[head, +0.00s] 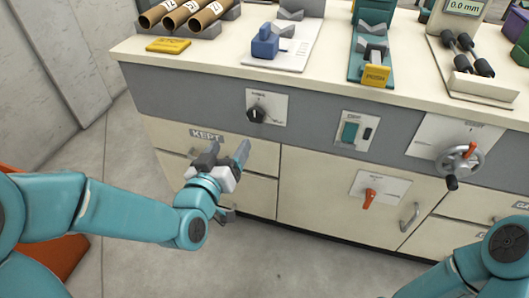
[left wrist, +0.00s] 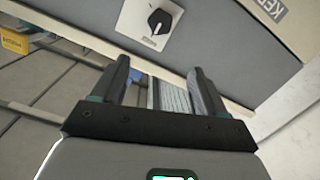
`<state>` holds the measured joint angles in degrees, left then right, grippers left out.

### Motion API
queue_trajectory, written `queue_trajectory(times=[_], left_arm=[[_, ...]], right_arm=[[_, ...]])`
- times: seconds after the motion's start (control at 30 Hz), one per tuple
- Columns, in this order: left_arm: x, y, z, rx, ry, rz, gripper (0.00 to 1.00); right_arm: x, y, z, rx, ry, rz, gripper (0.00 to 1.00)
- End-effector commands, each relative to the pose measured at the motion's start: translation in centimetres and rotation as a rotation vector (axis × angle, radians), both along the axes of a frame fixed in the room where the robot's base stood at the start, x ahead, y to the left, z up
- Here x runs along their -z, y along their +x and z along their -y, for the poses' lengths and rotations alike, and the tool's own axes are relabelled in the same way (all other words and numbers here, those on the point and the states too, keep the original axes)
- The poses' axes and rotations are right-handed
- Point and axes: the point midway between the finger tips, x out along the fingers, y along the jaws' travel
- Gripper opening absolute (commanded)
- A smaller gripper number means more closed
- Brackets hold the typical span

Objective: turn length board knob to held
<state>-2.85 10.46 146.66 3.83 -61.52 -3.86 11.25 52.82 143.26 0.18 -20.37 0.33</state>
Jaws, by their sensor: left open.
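A black rotary knob (head: 257,114) sits on a square white plate on the grey front panel of the cabinet. It also shows in the left wrist view (left wrist: 160,22), beyond the fingertips. The small print on its plate is too fine to read, so I cannot tell its setting or confirm that it is the length board knob. My left gripper (head: 226,153) is open and empty, below and left of the knob, in front of the drawer marked KEPT (head: 207,134). In the left wrist view its fingers (left wrist: 157,72) are apart. My right gripper is out of view.
A teal switch (head: 350,132), a handwheel (head: 459,160) and a red-orange lever (head: 369,197) are on the cabinet front to the right. The floor in front is clear.

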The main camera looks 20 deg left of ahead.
Motion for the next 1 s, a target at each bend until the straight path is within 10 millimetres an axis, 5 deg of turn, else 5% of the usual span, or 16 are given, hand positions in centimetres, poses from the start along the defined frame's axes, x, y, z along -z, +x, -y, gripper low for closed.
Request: queue_trajectory(times=[0.03,0.2,0.47,0.57,1.0], left_arm=[[2.2,-0.1,-0.1,-0.001,-0.002,0.035,0.73],[2.6,-0.4,-0.2,0.001,-0.006,0.095,0.73],[2.4,0.9,0.0,0.005,-0.007,0.095,0.73],[2.3,2.5,0.2,0.006,-0.007,0.092,0.73],[2.8,12.5,0.8,0.009,-0.007,0.097,0.73]], right_arm=[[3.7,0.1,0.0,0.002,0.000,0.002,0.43],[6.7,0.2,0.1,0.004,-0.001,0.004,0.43],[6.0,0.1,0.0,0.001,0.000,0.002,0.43],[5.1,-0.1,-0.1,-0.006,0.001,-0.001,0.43],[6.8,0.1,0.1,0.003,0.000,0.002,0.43]])
